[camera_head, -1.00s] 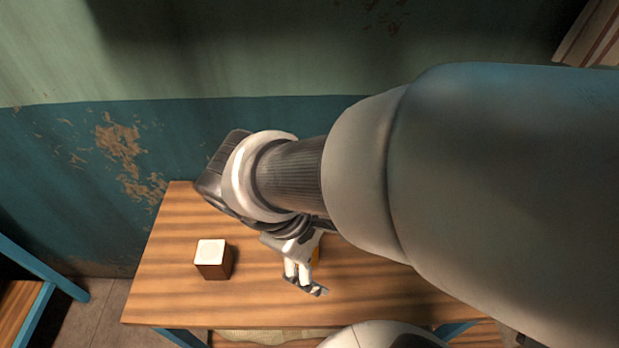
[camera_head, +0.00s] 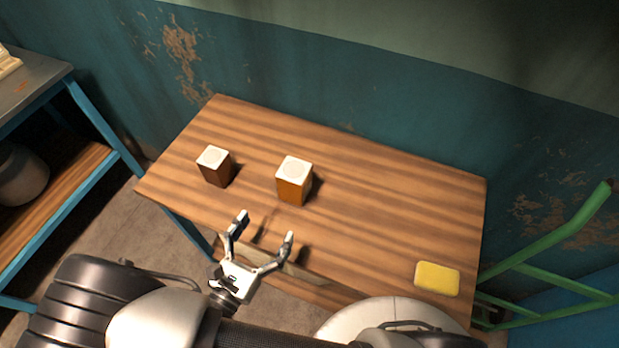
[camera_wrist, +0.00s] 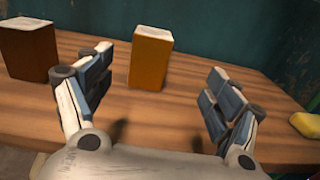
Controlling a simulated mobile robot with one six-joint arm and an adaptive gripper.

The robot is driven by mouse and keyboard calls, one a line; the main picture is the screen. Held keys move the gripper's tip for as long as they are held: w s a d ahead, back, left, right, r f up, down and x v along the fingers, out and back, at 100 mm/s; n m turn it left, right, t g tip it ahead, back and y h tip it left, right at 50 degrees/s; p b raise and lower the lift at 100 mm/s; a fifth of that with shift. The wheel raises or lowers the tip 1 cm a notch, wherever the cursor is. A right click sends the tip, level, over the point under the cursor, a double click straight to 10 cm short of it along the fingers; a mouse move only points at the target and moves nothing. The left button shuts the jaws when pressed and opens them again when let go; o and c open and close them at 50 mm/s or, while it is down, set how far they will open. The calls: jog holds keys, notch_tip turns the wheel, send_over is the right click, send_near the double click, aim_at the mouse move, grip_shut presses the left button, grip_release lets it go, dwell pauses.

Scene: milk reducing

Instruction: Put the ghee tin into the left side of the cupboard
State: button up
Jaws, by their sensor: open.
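An amber tin (camera_head: 292,183) with a white top stands upright on the wooden table; it also shows in the wrist view (camera_wrist: 151,60). A dark brown tin (camera_head: 217,168) with a white top stands to its left, also in the wrist view (camera_wrist: 28,52). No label is readable, so I cannot tell for sure which is the ghee tin. My gripper (camera_head: 264,228) is open and empty, near the table's front edge and apart from both tins. In the wrist view its fingers (camera_wrist: 160,88) are spread, with the amber tin beyond the gap. No cupboard is clearly identifiable.
The wooden table (camera_head: 390,205) is bare right of the tins, except for a yellow block (camera_head: 437,278) at the front right. A blue-framed shelf unit (camera_head: 75,180) stands at the left, and a green metal frame (camera_head: 560,250) at the right. A wall runs behind.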

jog(key=shift+f+y, duration=0.2)
jog(key=shift+y, duration=0.1)
jog(key=b, duration=0.2)
send_near(294, 173)
jog(key=w, duration=0.1)
jog(key=w+d+f, duration=0.1)
jog(key=w, duration=0.1)
jog(key=w+f, duration=0.1)
jog(key=shift+w+d, duration=0.25)
jog(key=shift+d, duration=0.05)
jog(key=shift+a+r+b+x, duration=0.15)
jog(key=shift+b+x, duration=0.4)
jog(key=shift+x, duration=1)
jog(key=shift+a+r+b+x, duration=0.15)
jog(key=shift+b+x, duration=0.4)
jog(key=shift+x, duration=1)
jog(key=shift+w, duration=0.1)
jog(key=shift+c, duration=0.5)
jog(key=c, duration=1.6)
